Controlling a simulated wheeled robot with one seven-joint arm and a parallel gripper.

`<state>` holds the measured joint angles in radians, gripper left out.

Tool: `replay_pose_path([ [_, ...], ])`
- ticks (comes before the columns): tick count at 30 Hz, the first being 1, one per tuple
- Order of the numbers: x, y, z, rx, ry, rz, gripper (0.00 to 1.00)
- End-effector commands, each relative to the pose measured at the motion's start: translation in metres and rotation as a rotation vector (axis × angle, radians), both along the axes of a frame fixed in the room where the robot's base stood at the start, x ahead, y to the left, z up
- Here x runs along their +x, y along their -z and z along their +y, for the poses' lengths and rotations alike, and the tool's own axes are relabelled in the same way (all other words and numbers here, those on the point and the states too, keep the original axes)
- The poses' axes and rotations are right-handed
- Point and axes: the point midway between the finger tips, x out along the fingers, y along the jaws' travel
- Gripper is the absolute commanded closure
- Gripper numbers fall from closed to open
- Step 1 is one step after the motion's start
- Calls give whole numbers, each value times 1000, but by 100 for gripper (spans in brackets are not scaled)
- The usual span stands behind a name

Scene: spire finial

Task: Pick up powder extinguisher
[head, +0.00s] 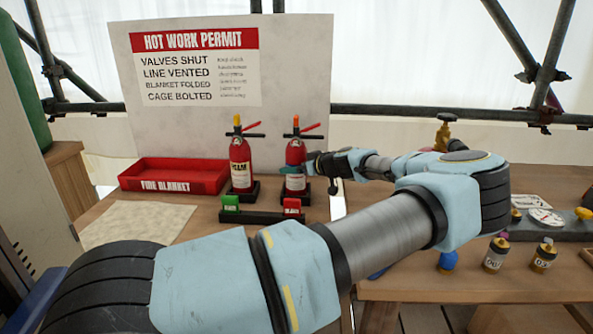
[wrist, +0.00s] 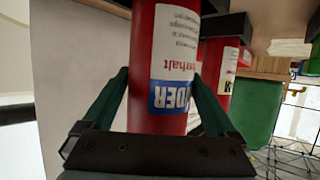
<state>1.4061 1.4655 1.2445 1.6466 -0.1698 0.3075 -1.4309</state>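The powder extinguisher (head: 295,170) is the right one of two red extinguishers, upright in its black stand on the bench. In the wrist view its red body (wrist: 148,60) fills the middle, with a white and blue label ending in "DER". My gripper (head: 312,164) is at its right side in the head view. In the wrist view the green fingers of my gripper (wrist: 160,80) are spread wide, one on each side of the body. Their tips look close to it; contact is not clear.
A foam extinguisher (head: 240,165) stands close on the left. A low black rack with green and red tags (head: 262,216) lies in front. A red fire blanket tray (head: 172,178) is further left, and a permit board (head: 210,130) rises behind.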

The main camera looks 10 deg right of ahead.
Motion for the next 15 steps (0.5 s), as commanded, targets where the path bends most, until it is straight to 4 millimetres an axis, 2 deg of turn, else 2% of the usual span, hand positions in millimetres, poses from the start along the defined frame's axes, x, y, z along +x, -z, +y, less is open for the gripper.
replay_pose_path([
  [2, 0, 0, 0, 0, 0, 0, 18],
  [15, 0, 0, 0, 0, 0, 0, 68],
])
